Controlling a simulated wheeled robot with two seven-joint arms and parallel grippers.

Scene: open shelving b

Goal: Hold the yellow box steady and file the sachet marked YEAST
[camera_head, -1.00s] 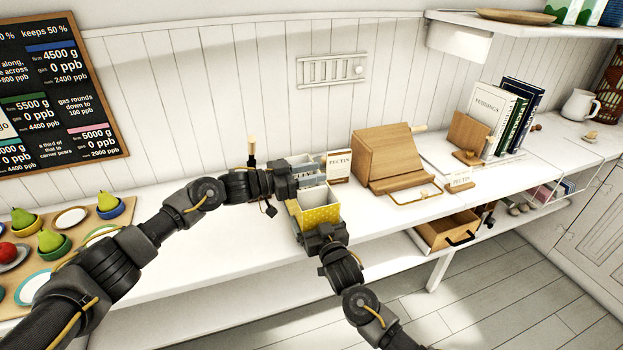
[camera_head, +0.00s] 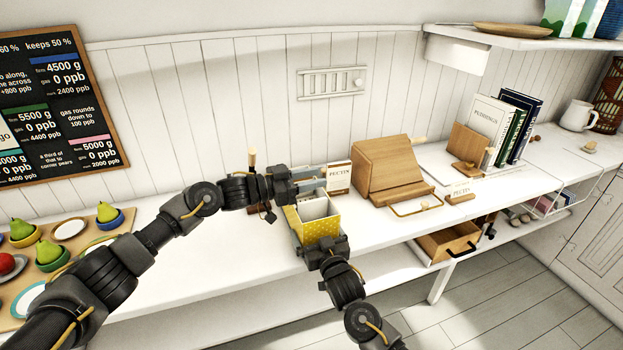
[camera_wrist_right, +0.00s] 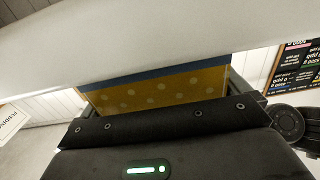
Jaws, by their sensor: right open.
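The yellow box (camera_head: 319,229) with white dots stands open-topped on the counter; pale dividers or cards show inside it. It also shows in the right wrist view (camera_wrist_right: 160,92), with a blue band along its top. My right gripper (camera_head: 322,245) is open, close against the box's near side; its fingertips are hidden. My left gripper (camera_head: 318,178) is above the box's far end, its two grey fingers apart and pointing right. A sachet marked PECTIN (camera_head: 339,176) stands just beyond the fingertips; I cannot tell whether they touch. I cannot make out a sachet marked YEAST.
A wooden slanted stand (camera_head: 388,172) is right of the box, with a small PECTIN card (camera_head: 460,192) on a wooden block beyond it. An open drawer (camera_head: 447,243) hangs below the counter. Bowls of pears (camera_head: 50,250) are at the left. The counter between is mostly clear.

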